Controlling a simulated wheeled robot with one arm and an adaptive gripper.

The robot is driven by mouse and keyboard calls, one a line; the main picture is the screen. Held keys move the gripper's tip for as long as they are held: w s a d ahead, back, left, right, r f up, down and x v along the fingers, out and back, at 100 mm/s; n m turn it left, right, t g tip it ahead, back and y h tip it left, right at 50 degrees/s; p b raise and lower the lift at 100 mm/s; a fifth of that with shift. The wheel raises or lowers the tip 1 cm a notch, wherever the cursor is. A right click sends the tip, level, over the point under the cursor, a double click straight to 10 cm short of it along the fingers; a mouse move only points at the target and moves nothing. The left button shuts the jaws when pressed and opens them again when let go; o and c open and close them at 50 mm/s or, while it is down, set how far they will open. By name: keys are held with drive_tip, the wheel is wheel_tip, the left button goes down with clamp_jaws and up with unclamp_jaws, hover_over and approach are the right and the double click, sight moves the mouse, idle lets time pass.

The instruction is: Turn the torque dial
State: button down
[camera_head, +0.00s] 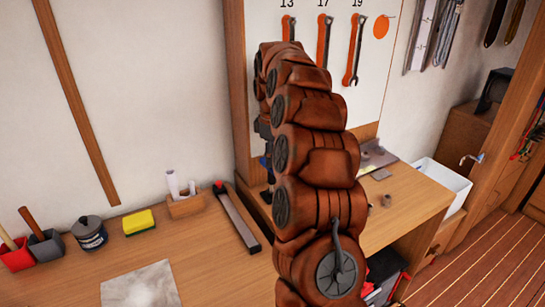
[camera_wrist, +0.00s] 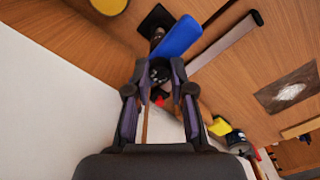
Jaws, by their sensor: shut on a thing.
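In the wrist view a small dark round dial (camera_wrist: 160,74) sits between the fingertips of my gripper (camera_wrist: 159,66), with pale marks on its face. The fingers are shut on it from both sides. A blue body (camera_wrist: 181,37) lies just beyond it, with a dark post and a black base plate (camera_wrist: 154,18) behind. Which way the dial is turned cannot be read. In the head view my arm hides the dial; only a bit of blue (camera_head: 265,162) and dark parts show at the arm's left edge.
A long grey strip with a dark edge (camera_head: 239,218) lies on the bench left of my arm. A yellow sponge (camera_head: 139,222), a dark jar (camera_head: 89,233) and a wooden holder (camera_head: 186,206) stand farther left. Orange-handled spanners (camera_head: 324,40) hang on the panel behind.

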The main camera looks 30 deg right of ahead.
drive_tip(key=c, duration=1)
unclamp_jaws()
drive_tip(key=shift+r, duration=0.1)
drive_tip(key=shift+r, duration=3.7)
